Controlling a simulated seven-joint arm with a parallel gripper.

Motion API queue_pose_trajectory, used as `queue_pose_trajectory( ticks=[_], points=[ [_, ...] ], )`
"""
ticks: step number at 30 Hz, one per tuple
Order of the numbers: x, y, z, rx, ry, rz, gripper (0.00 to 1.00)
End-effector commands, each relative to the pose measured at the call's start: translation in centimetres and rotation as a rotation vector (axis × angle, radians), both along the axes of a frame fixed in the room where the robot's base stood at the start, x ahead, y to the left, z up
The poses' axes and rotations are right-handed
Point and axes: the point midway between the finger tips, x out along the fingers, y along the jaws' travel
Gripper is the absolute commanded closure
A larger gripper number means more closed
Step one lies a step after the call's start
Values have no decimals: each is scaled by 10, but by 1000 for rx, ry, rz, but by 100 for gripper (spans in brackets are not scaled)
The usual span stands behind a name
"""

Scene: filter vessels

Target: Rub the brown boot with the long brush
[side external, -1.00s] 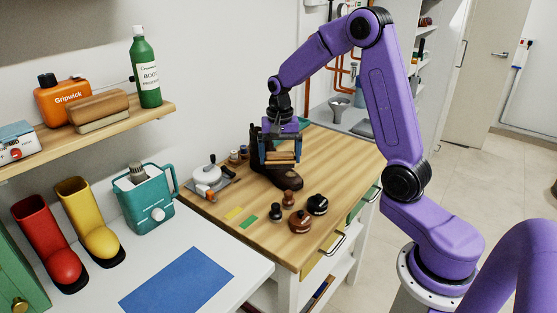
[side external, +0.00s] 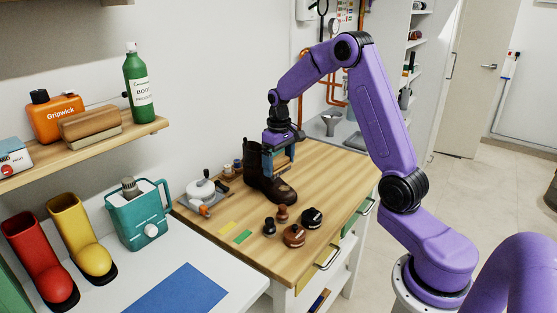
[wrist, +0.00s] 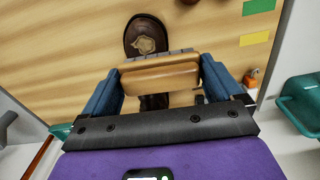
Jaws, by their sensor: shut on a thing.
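The brown boot (side external: 256,168) stands upright on the wooden bench, its toe pointing toward the front right. Its toe also shows at the top of the wrist view (wrist: 147,36), with a pale patch on it. My gripper (side external: 280,160) is shut on a brush with a light wooden back (wrist: 160,77). A grey strip shows along the brush's far edge in the wrist view. The brush is beside the boot's shaft, above the toe area, in the side view. I cannot tell whether it touches the boot. Part of the shaft is hidden behind the gripper.
Several dark jars and knobs (side external: 294,236) stand in front of the boot. A white-lidded dish (side external: 201,190) is to its left, near yellow and green strips (side external: 243,237). Another wooden brush (side external: 90,126) lies on the wall shelf. The bench's right side (side external: 343,185) is clear.

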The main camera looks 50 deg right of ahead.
Motion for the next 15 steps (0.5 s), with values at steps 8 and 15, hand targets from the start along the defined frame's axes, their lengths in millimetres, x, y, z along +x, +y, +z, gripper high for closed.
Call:
queue_pose_trajectory(
  ticks=[8,15],
  points=[
    [-1,0,-26,0,3,-2,31],
    [-1,0,-47,0,2,-2,31]
  ],
)
